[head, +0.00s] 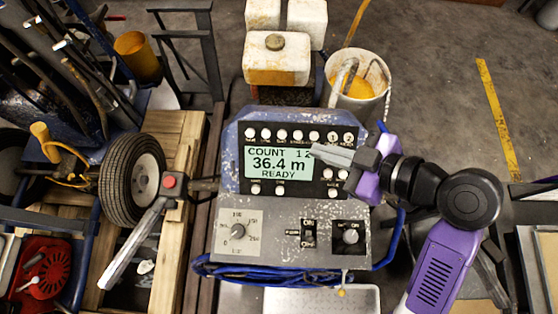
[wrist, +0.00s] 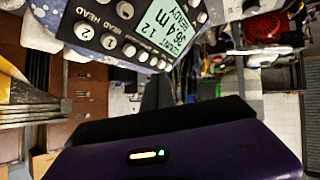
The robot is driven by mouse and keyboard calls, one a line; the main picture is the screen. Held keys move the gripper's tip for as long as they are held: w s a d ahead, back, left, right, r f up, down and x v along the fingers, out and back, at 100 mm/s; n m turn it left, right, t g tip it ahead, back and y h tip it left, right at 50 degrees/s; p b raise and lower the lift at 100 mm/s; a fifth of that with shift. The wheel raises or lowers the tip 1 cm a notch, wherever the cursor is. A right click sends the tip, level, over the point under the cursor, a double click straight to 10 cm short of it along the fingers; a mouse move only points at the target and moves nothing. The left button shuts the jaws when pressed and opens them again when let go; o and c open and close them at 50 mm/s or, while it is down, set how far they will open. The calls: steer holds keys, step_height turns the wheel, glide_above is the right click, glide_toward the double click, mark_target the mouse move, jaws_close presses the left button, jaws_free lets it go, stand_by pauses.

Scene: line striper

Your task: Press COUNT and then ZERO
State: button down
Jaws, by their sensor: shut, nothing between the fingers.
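The control panel (head: 241,156) is a blue-grey box with a black face. Its lit display (head: 277,163) reads COUNT, 12, 36.4 m and READY; it also shows in the wrist view (wrist: 180,38). Round white buttons (head: 281,134) run above the display, with more below and to its right. Their small labels are mostly too blurred to read, so I cannot pick out COUNT or ZERO. My gripper (head: 318,150) is shut and empty, its grey fingertips in front of the display's upper right edge. Contact with the panel is not visible. In the wrist view, the buttons marked HEAD 1 and 2 (wrist: 108,41) lie upper left of the fingers.
A lever with a red button (head: 169,182) and a wheel (head: 131,180) stand left. A bucket (head: 357,85) and a stained white container (head: 276,60) stand behind.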

stand_by(0.7)
steer(key=s+d+f+m+t+h, duration=0.55)
steer(key=s+d+f+m, duration=0.2)
steer(key=m, duration=0.25)
steer(key=s+d+r+m+t+h, duration=0.1)
steer(key=s+d+r+m+h, duration=0.1)
steer(key=s+r, duration=0.2)
steer(key=s+d+r+m+t+h, duration=0.2)
steer(key=s+d+r, duration=0.1)
steer(key=s, duration=0.6)
steer(key=shift+d+r, duration=0.2)
steer(key=shift+r, duration=0.55)
steer(key=shift+s, duration=0.1)
